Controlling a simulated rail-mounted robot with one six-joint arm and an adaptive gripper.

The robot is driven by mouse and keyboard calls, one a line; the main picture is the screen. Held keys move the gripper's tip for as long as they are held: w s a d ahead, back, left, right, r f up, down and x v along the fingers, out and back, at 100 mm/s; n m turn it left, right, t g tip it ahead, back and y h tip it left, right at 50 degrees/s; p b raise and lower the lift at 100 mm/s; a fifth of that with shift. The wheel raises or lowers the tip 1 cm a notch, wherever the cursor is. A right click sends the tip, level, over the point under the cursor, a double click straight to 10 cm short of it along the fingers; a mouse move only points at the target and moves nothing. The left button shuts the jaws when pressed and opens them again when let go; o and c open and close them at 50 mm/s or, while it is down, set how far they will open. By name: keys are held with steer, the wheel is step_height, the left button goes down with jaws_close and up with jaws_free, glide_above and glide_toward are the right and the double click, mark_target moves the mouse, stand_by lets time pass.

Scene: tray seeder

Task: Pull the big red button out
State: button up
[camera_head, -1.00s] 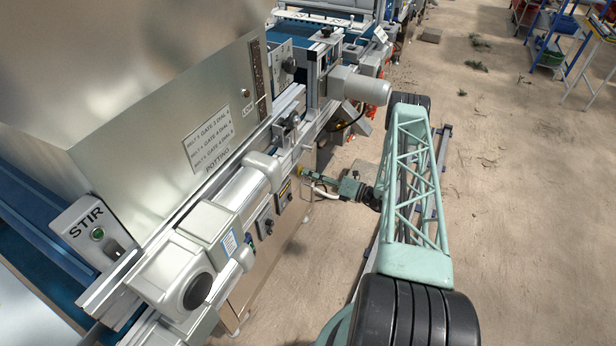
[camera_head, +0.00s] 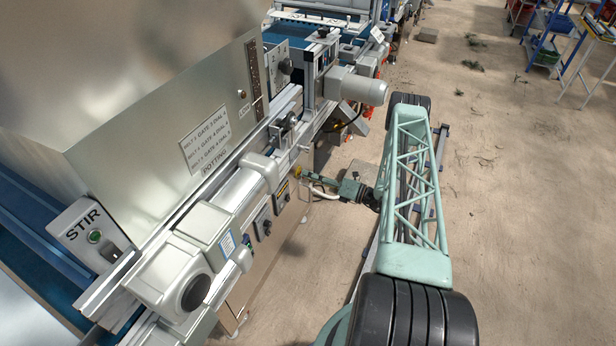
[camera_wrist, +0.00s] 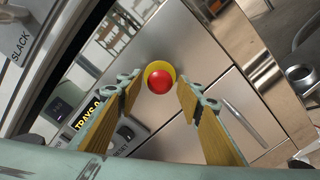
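The big red button (camera_wrist: 159,81) is a round red cap on a yellow collar, set in a grey metal panel in the wrist view. My gripper (camera_wrist: 158,86) is open, with one tan-padded finger to the left of the button and one to the right. The button shows between the fingertips with a gap on each side, and I see no contact. How deep the tips reach along it I cannot tell. In the head view my gripper (camera_head: 306,174) is at the machine's side panel, where a small yellow spot shows; the red cap is not clear there.
A panel door with a long handle (camera_wrist: 244,122) is to the lower right. In the head view, a grey motor (camera_head: 357,86) juts out above my arm; open floor (camera_head: 510,200) lies right.

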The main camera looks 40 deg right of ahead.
steer(key=v, duration=1.1)
steer(key=shift+s, duration=0.15)
stand_by(0.7)
